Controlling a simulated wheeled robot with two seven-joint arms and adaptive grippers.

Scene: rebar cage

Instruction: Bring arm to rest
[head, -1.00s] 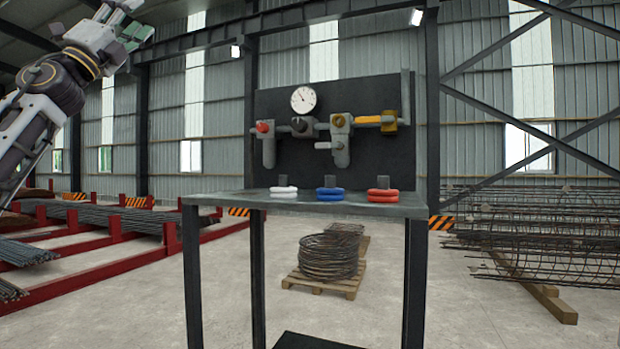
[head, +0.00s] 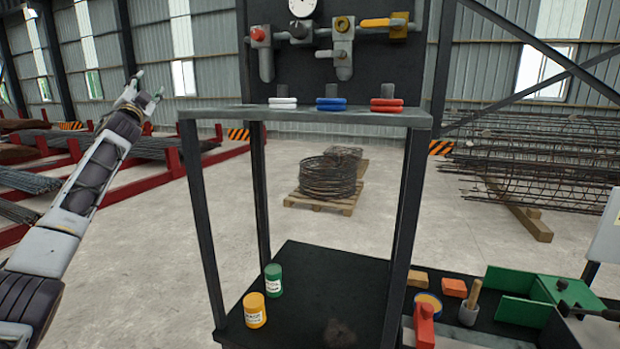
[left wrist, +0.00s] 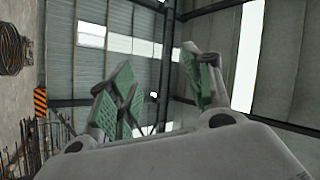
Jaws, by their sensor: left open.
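My left arm comes in from the left in the head view and reaches up and forward. Its gripper (head: 140,97) is held in free air, left of the dark metal stand (head: 300,114), apart from it. The gripper is open and empty. My right gripper is not in view.
Red rebar racks (head: 170,160) stand behind my left arm. A green box (head: 520,311) is at lower right.

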